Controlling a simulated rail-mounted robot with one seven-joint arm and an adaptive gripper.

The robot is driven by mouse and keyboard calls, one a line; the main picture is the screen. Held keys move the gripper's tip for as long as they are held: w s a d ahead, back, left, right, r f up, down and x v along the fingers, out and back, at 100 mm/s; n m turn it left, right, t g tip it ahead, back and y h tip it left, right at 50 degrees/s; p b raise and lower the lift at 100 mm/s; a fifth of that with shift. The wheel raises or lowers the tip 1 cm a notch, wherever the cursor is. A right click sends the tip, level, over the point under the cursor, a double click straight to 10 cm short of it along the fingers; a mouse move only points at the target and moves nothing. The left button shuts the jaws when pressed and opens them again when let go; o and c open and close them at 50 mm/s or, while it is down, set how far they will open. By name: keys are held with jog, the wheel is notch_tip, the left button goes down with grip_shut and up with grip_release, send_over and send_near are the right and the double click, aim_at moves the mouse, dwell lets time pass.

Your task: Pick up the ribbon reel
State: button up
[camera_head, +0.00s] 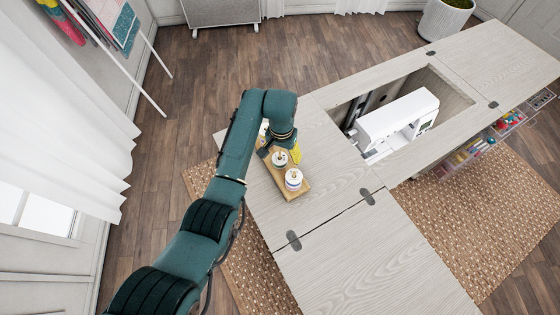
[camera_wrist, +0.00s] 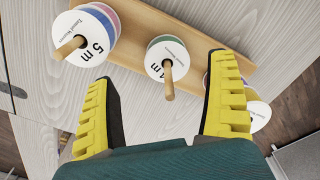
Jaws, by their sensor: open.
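Several ribbon reels stand on pegs of a wooden board (camera_head: 290,193) on the cabinet top. In the wrist view, a reel marked "5 m" (camera_wrist: 88,22) with pink and blue edges is upper left. A middle reel (camera_wrist: 160,52), its marking partly covered by its peg, has a green edge. A third reel (camera_wrist: 259,117) is at right, partly behind a finger. My gripper (camera_wrist: 165,100) is open; its yellow fingers are spread, with the middle reel beyond the gap and nothing between them. In the head view, my gripper (camera_head: 294,154) is beside the middle reel (camera_head: 280,160); the near reel (camera_head: 293,181) is clear of it.
A white sewing machine (camera_head: 397,118) sits in the cabinet opening to the right. The cabinet top (camera_head: 375,265) toward the front is bare. Open drawers (camera_head: 470,152) with colourful supplies stick out at right. A white curtain (camera_head: 60,120) hangs at left.

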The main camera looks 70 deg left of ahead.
aim_at(280, 159)
jog(key=f, duration=0.2)
jog(key=f+b, duration=0.2)
jog(key=f, duration=0.1)
jog(key=shift+s+a+f, duration=0.1)
jog(key=shift+a+f, duration=0.2)
jog(key=shift+a, duration=0.1)
jog(key=c, duration=1.1)
jog(key=shift+r, duration=0.15)
notch_tip(280, 159, up, 18)
jog(key=p, duration=0.4)
jog(key=shift+p, duration=0.3)
